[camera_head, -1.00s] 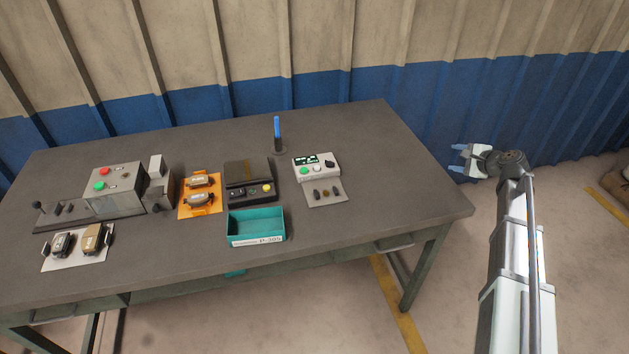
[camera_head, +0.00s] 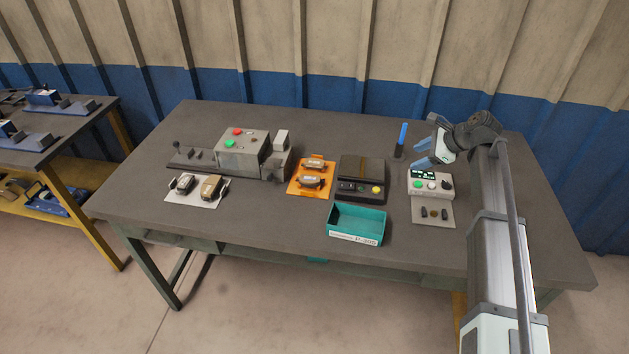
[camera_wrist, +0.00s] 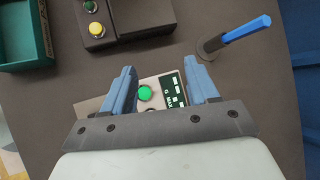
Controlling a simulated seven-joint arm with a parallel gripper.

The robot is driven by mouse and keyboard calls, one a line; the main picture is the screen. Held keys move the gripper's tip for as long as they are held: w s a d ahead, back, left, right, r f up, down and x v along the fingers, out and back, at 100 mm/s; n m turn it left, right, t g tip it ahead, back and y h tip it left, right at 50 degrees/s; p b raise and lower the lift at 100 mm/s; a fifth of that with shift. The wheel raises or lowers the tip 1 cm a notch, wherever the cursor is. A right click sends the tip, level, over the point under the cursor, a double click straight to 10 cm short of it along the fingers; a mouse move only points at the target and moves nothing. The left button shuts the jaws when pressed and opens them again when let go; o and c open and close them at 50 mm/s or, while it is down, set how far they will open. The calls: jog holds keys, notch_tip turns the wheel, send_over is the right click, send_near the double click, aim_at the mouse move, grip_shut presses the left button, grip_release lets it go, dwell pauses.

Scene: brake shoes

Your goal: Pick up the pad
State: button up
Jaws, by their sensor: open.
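Several pad-like pieces lie on the table. A dark pad (camera_head: 183,184) and a tan-brown pad (camera_head: 210,187) sit side by side on a white plate (camera_head: 204,204) at the left. Two more pads, a far one (camera_head: 314,163) and a near one (camera_head: 313,181), sit on an orange fixture (camera_head: 296,187) in the middle. My gripper (camera_head: 416,152) is open and empty, above the table's right part, well right of all these pads. In the wrist view its blue fingers (camera_wrist: 160,72) stand apart over a grey control box, and no pad shows there.
The control box (camera_head: 444,193) is below my gripper, with a blue-topped stick (camera_head: 402,138) beside it. A black device (camera_head: 360,172) and teal bin (camera_head: 358,224) stand between gripper and orange fixture. A grey button box (camera_head: 241,155) is behind the white plate. The table's front strip is clear.

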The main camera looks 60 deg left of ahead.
jog(key=s+a+r+g+h, duration=0.1)
jog(key=s+a+r+h, duration=0.1)
jog(key=s+a, duration=0.65)
jog(key=s+a+r+g+h, duration=0.1)
jog(key=s+a, duration=0.4)
jog(key=s, duration=0.6)
send_near(309, 179)
jog(key=shift+s+a+f+h, duration=0.1)
jog(key=shift+a+f, duration=0.1)
jog(key=shift+f, duration=0.2)
jog(key=shift+w+a+f+h, duration=0.1)
jog(key=shift+a+f, duration=0.15)
jog(key=shift+f, duration=0.15)
jog(key=shift+s+a+f+h, duration=0.1)
jog(key=shift+a+f, duration=0.1)
jog(key=shift+f, duration=0.2)
jog(key=shift+x, duration=2.65)
jog(key=shift+s+r, duration=0.1)
jog(key=shift+s, duration=0.1)
jog(key=shift+c, duration=0.3)
jog(key=c, duration=0.9)
jog(key=shift+o, duration=0.2)
jog(key=shift+r, duration=0.15)
